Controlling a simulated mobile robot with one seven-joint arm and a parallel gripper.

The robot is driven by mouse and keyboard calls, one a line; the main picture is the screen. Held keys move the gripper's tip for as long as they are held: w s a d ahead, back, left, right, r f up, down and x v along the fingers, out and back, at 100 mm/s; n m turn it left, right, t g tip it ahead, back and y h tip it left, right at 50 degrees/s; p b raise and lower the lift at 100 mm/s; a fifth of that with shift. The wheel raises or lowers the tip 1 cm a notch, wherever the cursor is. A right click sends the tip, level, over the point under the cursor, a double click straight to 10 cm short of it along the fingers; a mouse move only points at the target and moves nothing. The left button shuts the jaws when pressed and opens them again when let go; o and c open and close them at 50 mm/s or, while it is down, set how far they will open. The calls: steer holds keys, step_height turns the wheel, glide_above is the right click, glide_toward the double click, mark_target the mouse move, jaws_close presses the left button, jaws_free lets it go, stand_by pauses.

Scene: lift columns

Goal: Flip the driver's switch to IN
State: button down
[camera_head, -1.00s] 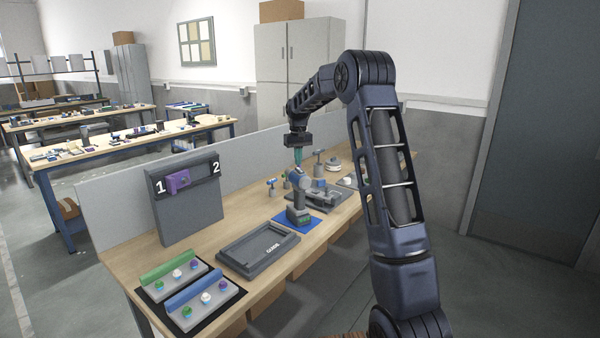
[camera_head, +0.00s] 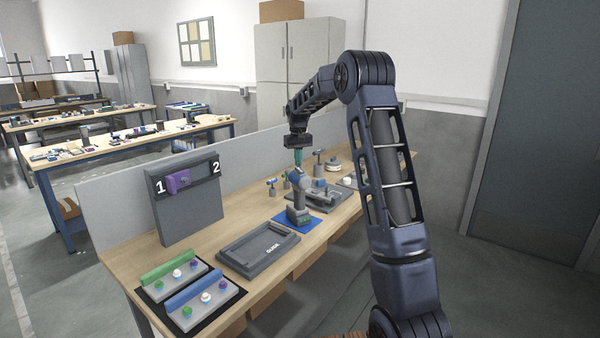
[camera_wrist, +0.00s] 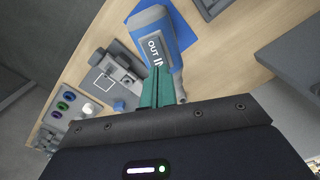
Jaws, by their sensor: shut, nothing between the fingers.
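The driver (camera_head: 299,203) stands upright on a blue mat (camera_head: 283,220) on the bench. It has a blue-grey body and a dark base. In the wrist view the driver (camera_wrist: 150,24) shows a label reading "OUT" and, partly covered, "IN". My gripper (camera_head: 298,158) points down at the top of the driver, its teal fingers together and empty. In the wrist view my gripper (camera_wrist: 160,72) has its fingertips right by the "IN" end of the label. I cannot tell whether they touch it. The switch itself is hidden or too small to make out.
A grey tray marked "GUIDE" (camera_head: 235,259) lies left of the driver. A grey stand (camera_head: 190,208) numbered 1 and 2 holds a purple part. A grey fixture (camera_head: 330,200) and small items lie to the right. Two racks with coloured knobs (camera_head: 196,312) are at the front left.

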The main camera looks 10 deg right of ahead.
mark_target(298, 168)
steer(key=shift+f, duration=0.8)
stand_by(0.5)
steer(key=shift+r, duration=3.55)
steer(key=s+d+r+t, duration=0.1)
steer(key=s+d+r, duration=0.2)
steer(key=s, duration=0.5)
steer(key=s+d+r+m, duration=0.1)
steer(key=s+d+r, duration=0.15)
steer(key=s, duration=0.65)
steer(key=s+d+r+t, duration=0.1)
steer(key=s+d+r, duration=0.25)
steer(key=s, duration=0.45)
steer(key=s+d+f+m+t, duration=0.1)
steer(key=s+f, duration=0.3)
steer(key=s, duration=0.9)
steer(key=s+d+f+m+t, duration=0.1)
steer(key=s+f, duration=0.3)
steer(key=s, duration=0.8)
steer(key=shift+s+d+f+t, duration=0.15)
steer(key=shift+s+d+t, duration=0.2)
steer(key=shift+d, duration=0.45)
